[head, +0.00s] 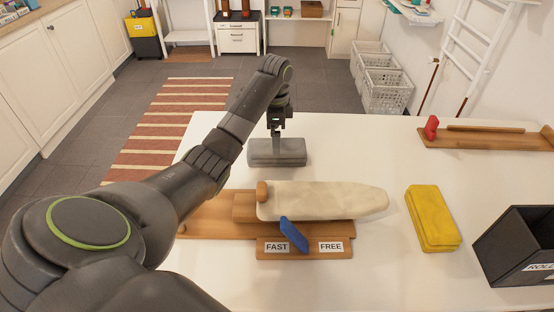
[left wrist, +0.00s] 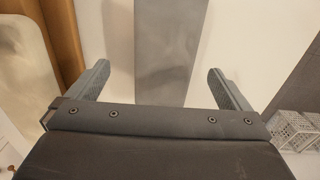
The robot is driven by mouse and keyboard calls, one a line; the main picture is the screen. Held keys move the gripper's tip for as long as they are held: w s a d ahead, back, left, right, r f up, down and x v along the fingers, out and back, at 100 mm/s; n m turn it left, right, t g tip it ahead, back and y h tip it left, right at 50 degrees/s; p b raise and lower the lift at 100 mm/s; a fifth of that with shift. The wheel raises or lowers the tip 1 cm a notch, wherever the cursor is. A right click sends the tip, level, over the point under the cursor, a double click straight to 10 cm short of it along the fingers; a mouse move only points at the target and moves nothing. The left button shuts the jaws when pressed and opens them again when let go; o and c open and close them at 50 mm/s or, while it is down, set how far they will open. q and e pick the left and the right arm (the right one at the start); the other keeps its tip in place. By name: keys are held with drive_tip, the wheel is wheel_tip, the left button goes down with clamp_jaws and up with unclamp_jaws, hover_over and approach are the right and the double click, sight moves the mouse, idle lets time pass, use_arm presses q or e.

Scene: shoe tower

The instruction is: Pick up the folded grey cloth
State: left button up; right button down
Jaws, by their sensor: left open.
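The folded grey cloth (head: 268,153) lies on the white table behind the wooden board. My left gripper (head: 276,131) points down over the cloth's far side. In the left wrist view the cloth (left wrist: 165,45) shows as a grey strip between the two spread fingers of my left gripper (left wrist: 158,74), with a gap on each side. The gripper is open and empty; I cannot tell its exact height above the cloth. My right gripper is not in view.
A wooden base (head: 210,222) with a cream shoe-shaped form (head: 325,201) and blue lever (head: 293,235) stands in front of the cloth. A yellow folded cloth (head: 433,217), black bin (head: 515,245) and wooden tray (head: 480,139) are at right. The table right of the grey cloth is clear.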

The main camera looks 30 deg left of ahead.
use_arm(q)
wheel_tip(320, 180, down, 2)
drive_tip(key=shift+f+b, duration=0.2)
drive_tip(key=shift+b, duration=0.3)
drive_tip(key=shift+w+f, duration=0.2)
drive_tip(key=shift+f, duration=1.15)
drive_tip(key=shift+w+f, duration=0.15)
drive_tip(key=shift+f, duration=1.15)
drive_tip(key=shift+r, duration=0.1)
drive_tip(key=c, duration=1.1)
